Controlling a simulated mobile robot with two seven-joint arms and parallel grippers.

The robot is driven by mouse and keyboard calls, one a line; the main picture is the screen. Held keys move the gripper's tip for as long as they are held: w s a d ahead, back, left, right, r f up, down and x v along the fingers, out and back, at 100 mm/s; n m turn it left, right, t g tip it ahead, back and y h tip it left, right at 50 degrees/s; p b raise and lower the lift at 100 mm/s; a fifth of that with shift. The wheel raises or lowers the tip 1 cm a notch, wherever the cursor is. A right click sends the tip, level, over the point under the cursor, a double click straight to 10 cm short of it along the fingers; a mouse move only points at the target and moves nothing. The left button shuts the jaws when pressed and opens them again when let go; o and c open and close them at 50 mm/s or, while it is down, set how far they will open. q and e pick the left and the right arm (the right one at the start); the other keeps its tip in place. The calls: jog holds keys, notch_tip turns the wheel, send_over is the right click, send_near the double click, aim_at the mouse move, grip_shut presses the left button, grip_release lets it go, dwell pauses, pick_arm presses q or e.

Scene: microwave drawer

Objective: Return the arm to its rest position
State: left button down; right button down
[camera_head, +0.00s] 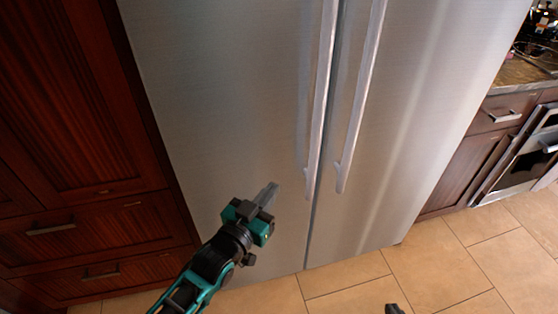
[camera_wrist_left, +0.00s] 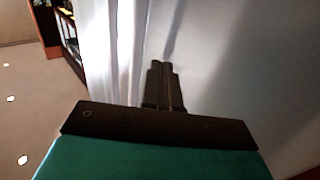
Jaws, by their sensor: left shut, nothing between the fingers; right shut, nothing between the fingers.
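My left gripper (camera_head: 270,191) reaches in from the bottom of the head view, in front of the left door of a steel refrigerator (camera_head: 225,90). Its fingers are together and hold nothing. In the left wrist view the two dark fingers (camera_wrist_left: 162,85) lie side by side with a pale steel surface beyond them. I cannot tell how far the fingertips are from the door. Only a small dark tip of my right gripper (camera_head: 394,309) shows at the bottom edge of the head view, over the floor. It is shut and empty; the rest of that arm is out of view.
Two long vertical handles (camera_head: 322,95) (camera_head: 358,100) stand out from the closed refrigerator doors, right of my left gripper. Dark red wooden cabinets (camera_head: 75,110) stand at left. A counter (camera_head: 525,75) and an oven (camera_head: 525,160) are at right. The tiled floor (camera_head: 450,265) is clear.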

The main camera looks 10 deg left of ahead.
pick_arm(q)
jog(key=s+a+f+g+y, duration=0.1)
jog(key=s+a+f+g, duration=0.2)
jog(key=s+f, duration=0.2)
jog(key=s+a+f+n+g+y, duration=0.1)
jog(key=s+a+f+g+y, duration=0.1)
jog(key=s+f, duration=0.4)
jog(key=s+a+g, duration=0.1)
jog(key=s, duration=0.4)
jog(key=shift+s+a+y, duration=0.25)
jog(key=shift+a+y, duration=0.05)
jog(key=shift+a, duration=0.05)
jog(key=shift+f, duration=0.1)
